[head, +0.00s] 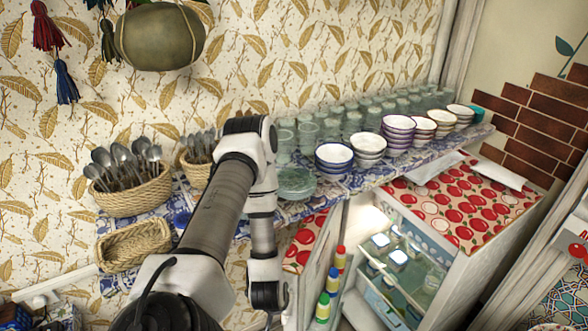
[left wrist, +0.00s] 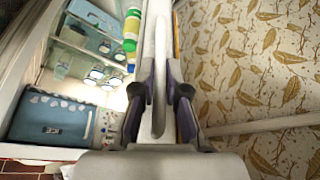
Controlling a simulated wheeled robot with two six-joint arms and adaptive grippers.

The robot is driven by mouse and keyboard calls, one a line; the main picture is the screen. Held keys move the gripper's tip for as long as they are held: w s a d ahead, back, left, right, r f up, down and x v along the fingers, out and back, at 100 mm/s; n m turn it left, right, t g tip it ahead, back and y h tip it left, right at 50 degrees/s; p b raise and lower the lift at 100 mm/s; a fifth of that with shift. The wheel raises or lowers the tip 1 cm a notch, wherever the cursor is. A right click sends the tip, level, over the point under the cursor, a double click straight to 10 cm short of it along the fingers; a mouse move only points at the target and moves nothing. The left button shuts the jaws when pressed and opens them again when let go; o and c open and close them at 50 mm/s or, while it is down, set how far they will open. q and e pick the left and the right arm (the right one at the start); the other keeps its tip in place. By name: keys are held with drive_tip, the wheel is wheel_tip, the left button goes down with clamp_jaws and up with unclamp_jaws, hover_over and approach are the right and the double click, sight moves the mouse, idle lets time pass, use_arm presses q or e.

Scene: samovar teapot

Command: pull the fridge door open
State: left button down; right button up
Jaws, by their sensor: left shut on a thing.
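The fridge (head: 455,275) stands under the tiled shelf at the lower right of the head view, and its lit inside shows. Its door (head: 312,285) stands open, swung out toward the left, with bottles (head: 327,292) on its inner side. In the left wrist view the pale door handle (left wrist: 158,118) runs between the fingers. My left gripper (left wrist: 160,92) is shut on this handle. In the head view my left arm hides part of the door, and the fingers do not show. My right gripper is not in view.
The fridge top has a red apple-print cover (head: 465,203). Above it a blue-tiled shelf (head: 325,193) carries bowls (head: 334,157), glasses and baskets of spoons (head: 135,190). The patterned wall is close to the door's outer side in the wrist view. Jars and a blue box (left wrist: 50,118) sit inside.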

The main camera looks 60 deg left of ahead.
use_arm(q)
drive_tip(key=shift+a, duration=0.25)
drive_tip(key=c, duration=1.2)
unclamp_jaws()
drive_tip(key=shift+w, duration=0.1)
drive_tip(key=shift+d, duration=0.1)
